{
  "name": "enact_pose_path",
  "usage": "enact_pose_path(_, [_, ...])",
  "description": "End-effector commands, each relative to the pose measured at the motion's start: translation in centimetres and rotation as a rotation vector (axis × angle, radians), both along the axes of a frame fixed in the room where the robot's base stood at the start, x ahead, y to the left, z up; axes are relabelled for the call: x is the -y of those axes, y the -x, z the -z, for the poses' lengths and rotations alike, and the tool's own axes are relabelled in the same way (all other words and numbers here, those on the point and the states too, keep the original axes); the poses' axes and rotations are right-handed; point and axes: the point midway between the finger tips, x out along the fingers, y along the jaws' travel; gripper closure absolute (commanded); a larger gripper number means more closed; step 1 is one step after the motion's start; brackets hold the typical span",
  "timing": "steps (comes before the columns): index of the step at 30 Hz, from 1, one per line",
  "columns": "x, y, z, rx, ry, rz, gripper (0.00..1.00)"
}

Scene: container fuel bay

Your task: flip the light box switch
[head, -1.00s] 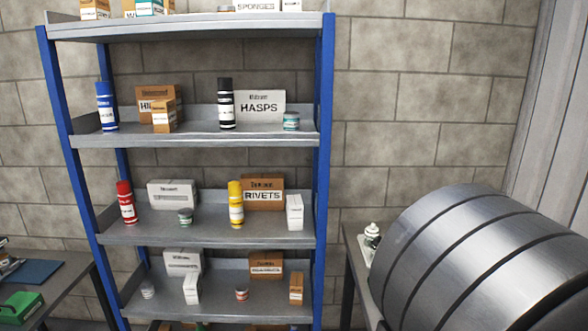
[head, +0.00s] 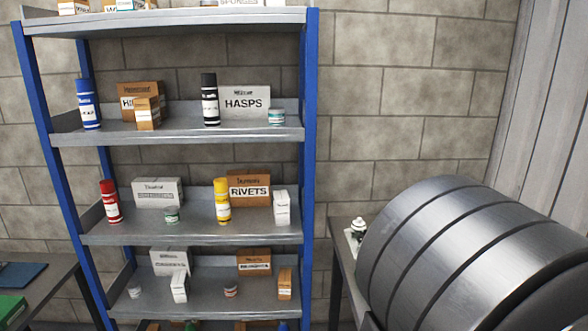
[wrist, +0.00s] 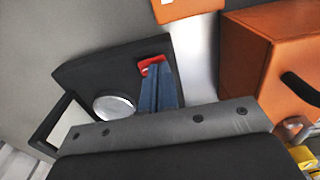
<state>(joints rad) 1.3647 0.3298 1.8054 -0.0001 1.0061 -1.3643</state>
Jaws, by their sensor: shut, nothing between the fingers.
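In the wrist view, a dark box-like panel (wrist: 95,75) lies just beyond my gripper, with a round silver disc (wrist: 113,106) on it. It may be the light box; I cannot be sure. My gripper (wrist: 152,74) is shut and empty, its blue fingers side by side over the panel. A small red piece (wrist: 152,62) shows right at the fingertips. I cannot tell whether it is the switch or whether the fingers touch it. My gripper and the panel do not show in the head view.
In the wrist view, an orange box (wrist: 270,60) with a black handle stands close on the right, and a white-faced dark frame (wrist: 65,128) is at left. The head view shows a blue-post shelf (head: 190,138) of cans and cartons, and a large ribbed metal drum (head: 460,245) at right.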

Motion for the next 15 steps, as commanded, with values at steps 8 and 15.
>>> enact_pose_path(8, [0.0, 0.0, -2.4, 0.001, 0.002, 0.000, 1.00])
enact_pose_path(15, [0.0, 0.0, -4.3, 0.000, 0.002, 0.000, 1.00])
